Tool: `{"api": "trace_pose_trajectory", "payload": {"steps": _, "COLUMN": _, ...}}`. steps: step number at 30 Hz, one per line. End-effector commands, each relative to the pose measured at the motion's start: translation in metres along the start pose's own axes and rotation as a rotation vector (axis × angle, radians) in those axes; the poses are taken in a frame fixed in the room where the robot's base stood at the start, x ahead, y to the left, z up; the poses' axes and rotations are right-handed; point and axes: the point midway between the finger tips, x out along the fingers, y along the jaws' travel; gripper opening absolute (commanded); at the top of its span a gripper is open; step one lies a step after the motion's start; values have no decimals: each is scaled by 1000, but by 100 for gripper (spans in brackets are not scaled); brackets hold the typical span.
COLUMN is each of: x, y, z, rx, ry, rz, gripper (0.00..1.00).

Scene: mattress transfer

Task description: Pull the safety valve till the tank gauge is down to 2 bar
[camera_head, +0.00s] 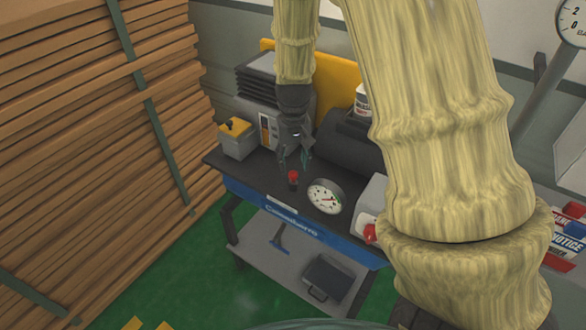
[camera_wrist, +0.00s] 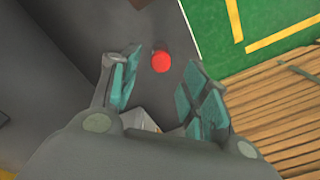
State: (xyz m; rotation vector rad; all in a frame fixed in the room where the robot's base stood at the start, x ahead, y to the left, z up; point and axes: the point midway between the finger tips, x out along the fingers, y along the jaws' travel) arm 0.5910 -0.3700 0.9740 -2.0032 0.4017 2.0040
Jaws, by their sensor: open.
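The safety valve (camera_head: 293,178) is a small red-topped piece standing on the dark top of the compressor bench. It also shows as a red round cap (camera_wrist: 160,62) in the wrist view, just beyond the fingertips and between their lines. The tank gauge (camera_head: 325,196) is a round white dial to the right of the valve; its reading is too small to tell. My gripper (camera_head: 293,160) is open and empty, pointing down just above the valve. In the wrist view its teal-padded fingers (camera_wrist: 155,85) are spread apart, not touching the cap.
A dark tank (camera_head: 350,145) lies behind the gauge. A grey box with a yellow top (camera_head: 236,138) stands left on the bench. A white box with a red knob (camera_head: 370,205) is at the right. Stacked planks (camera_head: 90,130) fill the left side. Green floor (camera_head: 190,270) is clear in front.

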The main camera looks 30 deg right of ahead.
Motion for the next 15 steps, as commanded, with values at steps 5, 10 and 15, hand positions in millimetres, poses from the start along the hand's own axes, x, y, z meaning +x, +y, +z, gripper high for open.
{"api": "trace_pose_trajectory", "payload": {"steps": 5, "x": 21, "y": 0, "z": 0, "rx": -2, "ry": -1, "rz": 1, "gripper": 46}}
{"api": "trace_pose_trajectory", "payload": {"steps": 10, "x": 34, "y": -1, "z": 0, "rx": -2, "ry": 0, "rz": 1, "gripper": 46}}
{"api": "trace_pose_trajectory", "payload": {"steps": 15, "x": 42, "y": -1, "z": 0, "rx": -2, "ry": 0, "rz": 0, "gripper": 46}}
